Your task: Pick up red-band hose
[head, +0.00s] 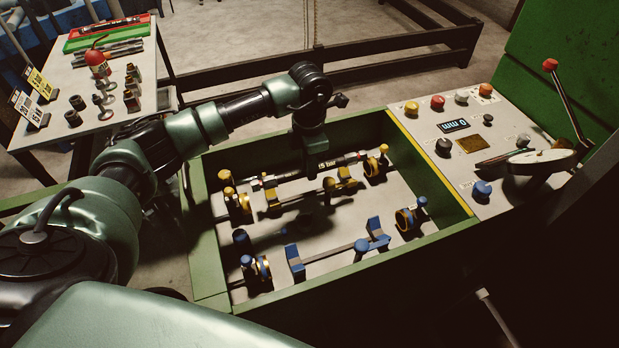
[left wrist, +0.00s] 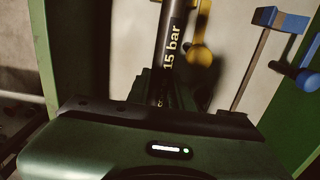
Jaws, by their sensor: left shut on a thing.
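A dark hose marked "15 bar" (head: 343,160) lies along the rear pair of fixtures in the green-walled tub, with metal fittings toward its ends. My left gripper (head: 311,170) reaches down from above and is shut on this hose near its middle, just left of the lettering. In the left wrist view the hose (left wrist: 170,45) runs up and away from the gripper (left wrist: 162,88), its lettering facing the camera. I cannot make out the band's colour on it. The fingertips are partly hidden. My right gripper is not in view.
The green tub (head: 211,250) has yellow and blue clamps and holders close around the hose. A control panel (head: 480,150) with buttons and a lever stands right.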

